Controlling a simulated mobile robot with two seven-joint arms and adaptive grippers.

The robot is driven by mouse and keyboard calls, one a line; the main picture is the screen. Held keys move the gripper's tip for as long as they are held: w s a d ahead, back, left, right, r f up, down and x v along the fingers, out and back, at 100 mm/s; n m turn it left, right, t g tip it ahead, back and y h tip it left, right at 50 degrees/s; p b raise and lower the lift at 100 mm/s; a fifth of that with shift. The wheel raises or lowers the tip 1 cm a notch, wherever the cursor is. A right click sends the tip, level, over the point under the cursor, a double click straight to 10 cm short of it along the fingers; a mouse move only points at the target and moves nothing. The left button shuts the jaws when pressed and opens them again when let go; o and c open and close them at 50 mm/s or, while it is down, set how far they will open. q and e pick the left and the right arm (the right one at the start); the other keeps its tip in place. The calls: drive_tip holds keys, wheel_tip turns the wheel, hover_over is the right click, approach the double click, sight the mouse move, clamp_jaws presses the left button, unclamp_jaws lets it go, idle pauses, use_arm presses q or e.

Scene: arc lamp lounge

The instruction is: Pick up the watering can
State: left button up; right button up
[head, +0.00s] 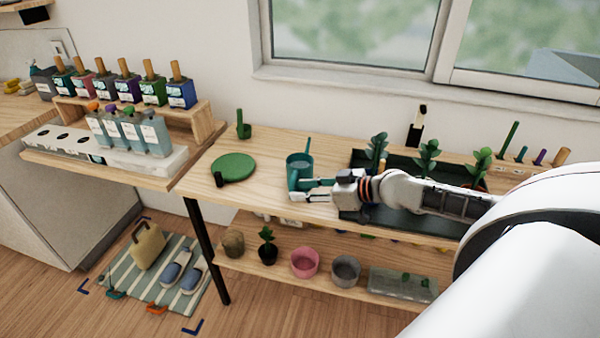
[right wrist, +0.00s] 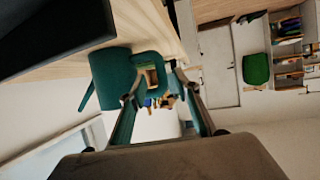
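The teal watering can (head: 300,165) stands upright on the wooden shelf top, left of the dark planting tray. My right gripper (head: 297,190) reaches in from the right, low at the can's near side. In the right wrist view the can's body (right wrist: 111,76) is at the left, and its looped handle (right wrist: 147,61) lies ahead, between the spread fingertips of my right gripper (right wrist: 153,87). The fingers look open, with no clear grip on the handle; exact contact is hard to tell. My left gripper is not in view.
The dark tray (head: 350,210) with several plants is under my right forearm. A window sill (head: 340,77) is behind. Pots (head: 305,263) stand on the lower shelf.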

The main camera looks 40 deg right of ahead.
sight(292, 188)
drive_tip(key=shift+p+x, duration=0.35)
drive_tip(key=shift+x, duration=1.7)
drive_tip(key=shift+a+r, duration=0.15)
drive_tip(key=shift+r, duration=0.05)
clamp_jaws()
drive_tip(key=shift+r, duration=0.15)
